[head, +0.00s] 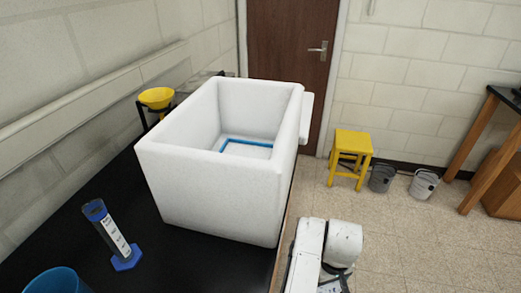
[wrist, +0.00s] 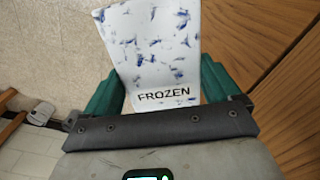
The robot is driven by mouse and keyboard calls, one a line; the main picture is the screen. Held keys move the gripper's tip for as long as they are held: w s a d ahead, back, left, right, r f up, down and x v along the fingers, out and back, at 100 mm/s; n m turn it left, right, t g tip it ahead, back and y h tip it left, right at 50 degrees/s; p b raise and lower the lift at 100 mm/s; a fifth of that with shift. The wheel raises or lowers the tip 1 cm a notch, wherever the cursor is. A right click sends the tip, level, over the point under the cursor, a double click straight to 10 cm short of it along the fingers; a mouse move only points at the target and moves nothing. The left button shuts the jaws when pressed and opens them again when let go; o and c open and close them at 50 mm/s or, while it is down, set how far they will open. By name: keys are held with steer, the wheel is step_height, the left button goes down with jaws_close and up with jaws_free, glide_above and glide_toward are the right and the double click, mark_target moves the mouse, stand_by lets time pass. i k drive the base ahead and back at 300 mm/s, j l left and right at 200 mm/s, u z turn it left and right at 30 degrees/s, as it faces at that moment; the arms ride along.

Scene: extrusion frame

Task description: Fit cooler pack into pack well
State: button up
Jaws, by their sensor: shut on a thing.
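The cooler pack (wrist: 155,45) is white with blue flecks and the word FROZEN. In the wrist view it lies between the green fingers of my gripper (wrist: 158,88), which is shut on it; its far end runs out of the picture. The white open-topped box (head: 210,190) stands on the black bench in the head view. A blue rectangular outline (head: 248,143) shows on the box floor and appears to mark the pack well; the near wall hides part of it. My gripper and the pack are not visible in the head view.
A measuring cylinder (head: 112,235) with a blue base and a blue container (head: 55,282) stand on the bench left of the box. A yellow stool (head: 350,158) and buckets stand on the floor. Wooden panels (wrist: 285,75) are close in the wrist view.

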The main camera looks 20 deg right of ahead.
mark_target(238, 148)
steer(key=i+l, duration=0.15)
steer(key=l, duration=0.2)
steer(key=i+l+u, duration=0.1)
steer(key=l, duration=0.25)
steer(key=i+l, duration=0.4)
steer(key=l, duration=0.3)
steer(key=i+l+u, duration=0.1)
steer(key=l, duration=0.25)
steer(key=i+l, duration=0.2)
steer(key=l, duration=0.2)
steer(key=j+u, duration=0.05)
